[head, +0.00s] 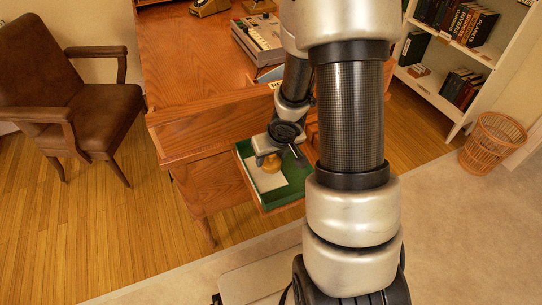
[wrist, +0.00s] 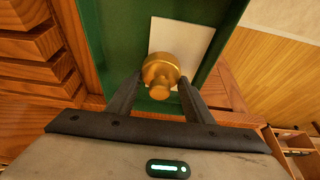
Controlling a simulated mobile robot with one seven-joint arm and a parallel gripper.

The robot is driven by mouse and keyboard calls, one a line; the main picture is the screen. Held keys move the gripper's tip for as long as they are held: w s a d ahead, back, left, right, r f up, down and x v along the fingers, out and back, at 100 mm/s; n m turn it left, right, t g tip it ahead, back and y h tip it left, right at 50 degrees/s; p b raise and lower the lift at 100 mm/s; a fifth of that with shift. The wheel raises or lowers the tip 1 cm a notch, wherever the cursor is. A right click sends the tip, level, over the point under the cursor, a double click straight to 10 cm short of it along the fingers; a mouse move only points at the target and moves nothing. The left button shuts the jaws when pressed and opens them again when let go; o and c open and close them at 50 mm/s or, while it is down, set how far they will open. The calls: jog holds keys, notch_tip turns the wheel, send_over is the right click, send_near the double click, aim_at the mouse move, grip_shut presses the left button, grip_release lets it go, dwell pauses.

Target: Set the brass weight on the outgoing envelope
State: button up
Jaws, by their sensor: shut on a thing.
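The brass weight (wrist: 160,72) is a round, knobbed piece between the two fingers of my gripper (wrist: 160,80), which is shut on it. In the head view the weight (head: 272,163) shows just below my gripper (head: 270,154), inside the open green-lined drawer. A pale envelope (wrist: 195,42) lies flat on the drawer's green floor; it also shows in the head view (head: 266,182). The weight overlaps the envelope's near part in the wrist view. I cannot tell whether it touches the envelope or hangs just above it.
The open drawer (head: 247,176) has raised walls around the weight and envelope. The wooden desk (head: 190,75) stands behind it, with a keyed device (head: 258,36) on top. A brown chair (head: 75,95) is at left, a wicker basket (head: 491,143) at right. Floor in front is mostly clear.

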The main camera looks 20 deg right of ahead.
jog(key=shift+f+b, duration=0.55)
jog(key=shift+f, duration=0.15)
jog(key=o, duration=1.7)
jog(key=p+v, duration=1.3)
jog(key=v, duration=0.4)
jog(key=shift+s+d+r, duration=0.1)
jog(key=shift+s+r, duration=0.05)
jog(key=shift+r, duration=0.05)
